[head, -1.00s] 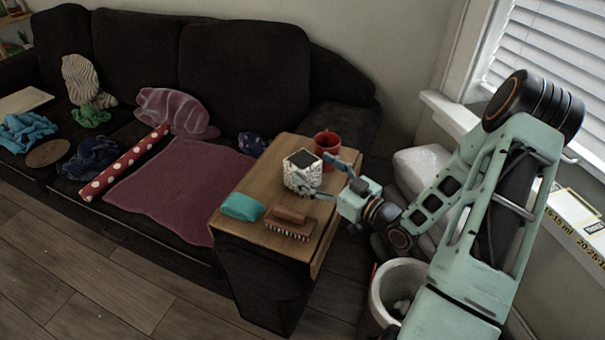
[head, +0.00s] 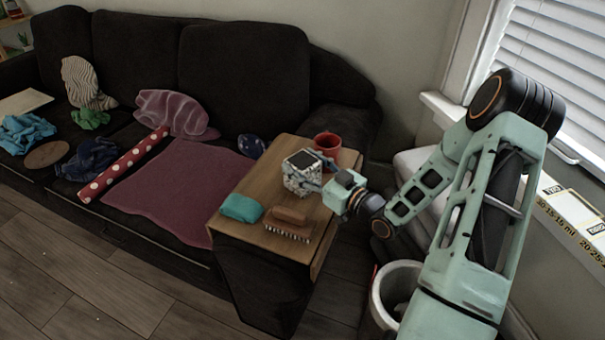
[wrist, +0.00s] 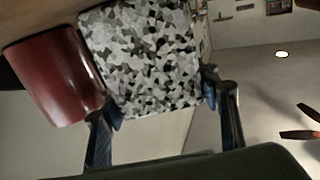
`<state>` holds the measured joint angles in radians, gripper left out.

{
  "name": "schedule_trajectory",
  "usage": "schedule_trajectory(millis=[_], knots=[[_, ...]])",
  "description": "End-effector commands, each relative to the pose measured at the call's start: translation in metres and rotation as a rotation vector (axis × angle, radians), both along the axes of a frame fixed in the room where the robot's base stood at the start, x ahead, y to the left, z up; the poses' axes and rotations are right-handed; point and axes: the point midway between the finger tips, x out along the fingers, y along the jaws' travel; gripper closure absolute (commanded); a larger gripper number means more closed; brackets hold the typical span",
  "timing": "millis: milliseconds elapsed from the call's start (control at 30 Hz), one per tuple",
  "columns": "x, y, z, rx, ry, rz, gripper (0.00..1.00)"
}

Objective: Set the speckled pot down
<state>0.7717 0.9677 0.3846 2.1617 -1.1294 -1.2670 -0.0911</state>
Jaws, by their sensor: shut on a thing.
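The speckled pot (head: 297,182) is a black, white and grey block-like pot with a dark top. It is at the wooden board (head: 252,190) over the sofa's arm; I cannot tell whether its base touches the board. My gripper (head: 318,174) comes from the right and is shut on the pot. In the wrist view, the gripper (wrist: 165,112) has one finger on each side of the speckled pot (wrist: 150,55). The pot's base is out of clear sight.
A red pot (head: 328,144) stands just behind the speckled pot; it also shows in the wrist view (wrist: 55,80). A wooden brush (head: 289,222) and a folded teal cloth (head: 241,207) lie at the front of the board. A white bin (head: 392,290) stands below right.

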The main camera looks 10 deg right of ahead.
Motion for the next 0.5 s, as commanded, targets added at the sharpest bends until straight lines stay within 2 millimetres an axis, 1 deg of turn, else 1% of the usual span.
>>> schedule_trajectory(millis=[33,100,133,367,500], knots=[[0.000,0.000,0.000,0.000,0.000,0.000,0.75],[0.000,0.000,0.001,0.000,-0.002,0.000,0.83],[0.000,0.000,0.001,0.000,-0.002,0.000,0.84],[0.000,0.000,0.003,0.000,-0.002,0.000,0.84],[0.000,0.000,0.013,-0.001,-0.004,0.000,0.84]])
